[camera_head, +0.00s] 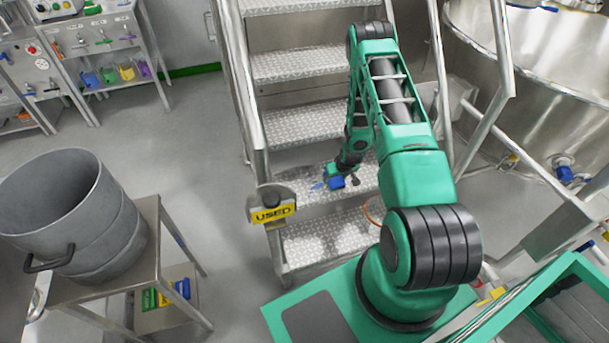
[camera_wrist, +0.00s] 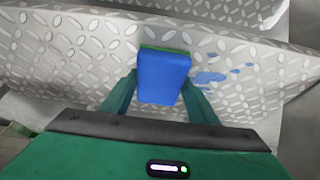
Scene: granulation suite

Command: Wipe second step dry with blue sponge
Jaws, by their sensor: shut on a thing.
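The metal stairs have patterned treads. The second step from the bottom (camera_head: 300,195) is also in the wrist view (camera_wrist: 235,98). My gripper (camera_head: 342,172) is over this step, shut on the blue sponge (camera_head: 336,182). In the wrist view the sponge (camera_wrist: 164,78) sits between the two green fingers of my gripper (camera_wrist: 158,95), with a green layer along its far edge. A blue wet patch (camera_wrist: 208,77) lies on the tread just right of the sponge there; in the head view the patch (camera_head: 318,186) is left of it. I cannot tell whether the sponge touches the tread.
A yellow "USED" sign (camera_head: 272,213) hangs at the left stair rail (camera_head: 246,85). A grey drum (camera_head: 75,213) stands on a metal cart at left. A large steel vessel (camera_head: 555,70) stands right of the stairs. The floor between cart and stairs is clear.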

